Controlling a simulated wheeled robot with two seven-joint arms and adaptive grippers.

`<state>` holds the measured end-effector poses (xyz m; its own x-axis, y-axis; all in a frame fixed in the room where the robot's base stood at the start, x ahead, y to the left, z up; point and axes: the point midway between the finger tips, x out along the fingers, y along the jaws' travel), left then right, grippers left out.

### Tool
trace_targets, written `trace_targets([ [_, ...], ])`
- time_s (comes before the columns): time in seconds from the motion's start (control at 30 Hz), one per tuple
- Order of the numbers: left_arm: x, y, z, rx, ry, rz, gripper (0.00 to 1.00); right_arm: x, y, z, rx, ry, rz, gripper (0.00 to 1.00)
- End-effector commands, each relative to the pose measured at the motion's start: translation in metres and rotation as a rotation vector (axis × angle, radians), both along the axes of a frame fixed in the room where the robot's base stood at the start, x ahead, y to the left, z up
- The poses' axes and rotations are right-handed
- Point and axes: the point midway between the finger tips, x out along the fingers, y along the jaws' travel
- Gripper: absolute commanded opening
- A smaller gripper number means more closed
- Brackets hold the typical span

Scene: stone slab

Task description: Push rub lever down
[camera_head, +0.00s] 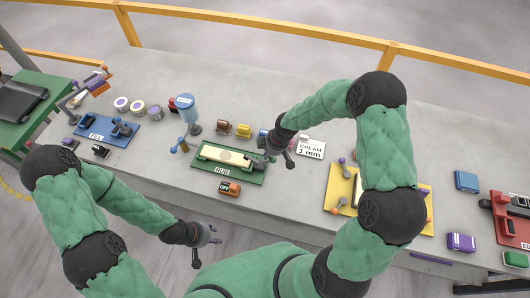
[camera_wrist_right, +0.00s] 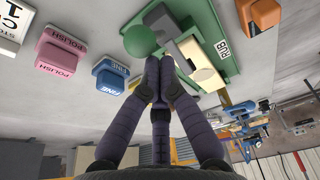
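The green rub station (camera_head: 250,177), labelled RUB, lies on the grey slab with a pale bar (camera_head: 222,153) along it. In the right wrist view, its green plate (camera_wrist_right: 213,20) carries a grey lever-like part (camera_wrist_right: 178,50) and a green ball (camera_wrist_right: 140,40), likely the lever's knob. My right gripper (camera_wrist_right: 159,68) has its fingertips together just beside the ball and grey part; I cannot tell whether they touch. In the head view the right gripper hides the station's right end. My left gripper (camera_head: 212,236) is open and empty, off the slab's front edge.
An orange OFF block (camera_head: 229,188) sits in front of the station. The blue FILL station (camera_head: 108,130) is left, the yellow station (camera_head: 340,190) right.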

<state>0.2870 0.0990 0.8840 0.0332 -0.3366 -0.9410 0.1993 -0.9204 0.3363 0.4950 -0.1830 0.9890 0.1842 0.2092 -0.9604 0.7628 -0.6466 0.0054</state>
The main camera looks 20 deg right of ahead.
Motion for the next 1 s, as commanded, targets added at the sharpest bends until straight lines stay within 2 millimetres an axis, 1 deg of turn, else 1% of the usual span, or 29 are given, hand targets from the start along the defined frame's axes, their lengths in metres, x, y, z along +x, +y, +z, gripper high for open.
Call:
trace_targets([
  [0.2,0.0,0.0,-0.006,0.0,0.0,0.0,0.4,-0.009,-0.014,-0.009,0.0,0.0,-0.002,0.0],
  [0.5,0.0,0.0,-0.016,0.0,0.0,0.0,0.4,-0.019,-0.029,-0.022,0.0,0.001,-0.002,0.0],
  [0.8,0.0,0.0,-0.021,0.0,0.0,0.0,0.4,-0.025,-0.036,-0.031,0.0,0.002,-0.002,0.0],
  [1.0,0.0,0.0,-0.022,0.0,0.0,0.0,0.4,-0.028,-0.037,-0.035,0.0,0.005,0.0,0.0],
])
